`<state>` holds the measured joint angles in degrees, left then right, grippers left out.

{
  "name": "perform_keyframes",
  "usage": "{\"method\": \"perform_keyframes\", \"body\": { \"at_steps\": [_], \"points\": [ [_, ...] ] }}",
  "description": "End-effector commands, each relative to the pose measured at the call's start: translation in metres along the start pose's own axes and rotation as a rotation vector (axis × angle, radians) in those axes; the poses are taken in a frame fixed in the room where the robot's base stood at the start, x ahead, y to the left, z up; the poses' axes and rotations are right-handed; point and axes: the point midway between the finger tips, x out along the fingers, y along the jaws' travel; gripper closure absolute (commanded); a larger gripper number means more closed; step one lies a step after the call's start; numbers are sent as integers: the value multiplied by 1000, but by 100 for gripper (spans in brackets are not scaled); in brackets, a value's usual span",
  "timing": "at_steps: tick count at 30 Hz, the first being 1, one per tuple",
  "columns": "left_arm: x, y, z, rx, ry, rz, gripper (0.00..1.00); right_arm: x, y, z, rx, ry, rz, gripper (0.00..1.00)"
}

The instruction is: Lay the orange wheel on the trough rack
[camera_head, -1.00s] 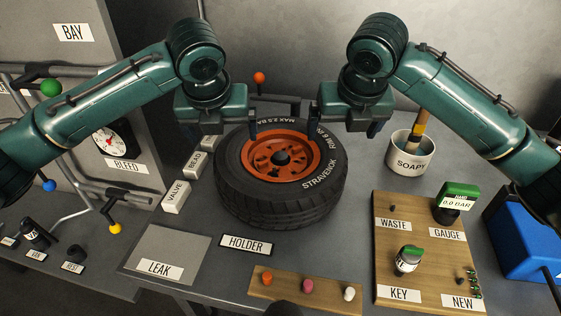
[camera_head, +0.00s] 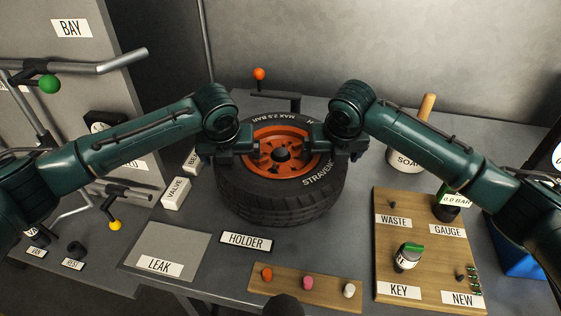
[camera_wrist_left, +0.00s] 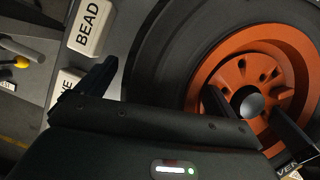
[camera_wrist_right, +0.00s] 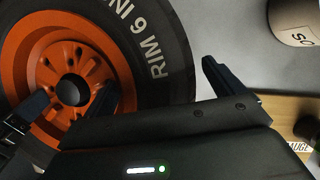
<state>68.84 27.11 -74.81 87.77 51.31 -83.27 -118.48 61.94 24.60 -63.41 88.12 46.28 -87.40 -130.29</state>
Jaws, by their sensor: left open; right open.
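The orange wheel (camera_head: 295,195), a black tyre on an orange rim, lies flat on the bench. My left gripper (camera_head: 229,157) is open above its left side. In the left wrist view (camera_wrist_left: 155,90) one finger shows beside the tyre and the other over the rim. My right gripper (camera_head: 337,157) is open above the wheel's right side. In the right wrist view (camera_wrist_right: 160,90) its fingers also lie across the tyre wall. I cannot tell whether any finger touches the wheel. A tubular metal frame (camera_head: 105,68) with coloured ball ends stands at the left; I cannot tell whether it is the trough rack.
A soapy pot (camera_head: 400,163) with a brush stands behind right. A wooden board (camera_head: 385,262) with a gauge and key lies right. White blocks (camera_head: 176,193) stand left of the wheel. A grey leak mat (camera_head: 180,240) and holder sign (camera_head: 246,243) lie in front.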

Motion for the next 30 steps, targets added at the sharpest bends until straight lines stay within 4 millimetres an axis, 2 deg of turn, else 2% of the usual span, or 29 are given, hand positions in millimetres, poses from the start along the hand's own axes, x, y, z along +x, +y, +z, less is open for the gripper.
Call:
{"method": "perform_keyframes", "body": {
  "at_steps": [10,30],
  "points": [
    [3,0,0,1,0,0,7,3,0,0,-1,0,0,7],
    [3,0,0,0,0,0,62,3,0,0,0,0,-1,62]
  ]
}}
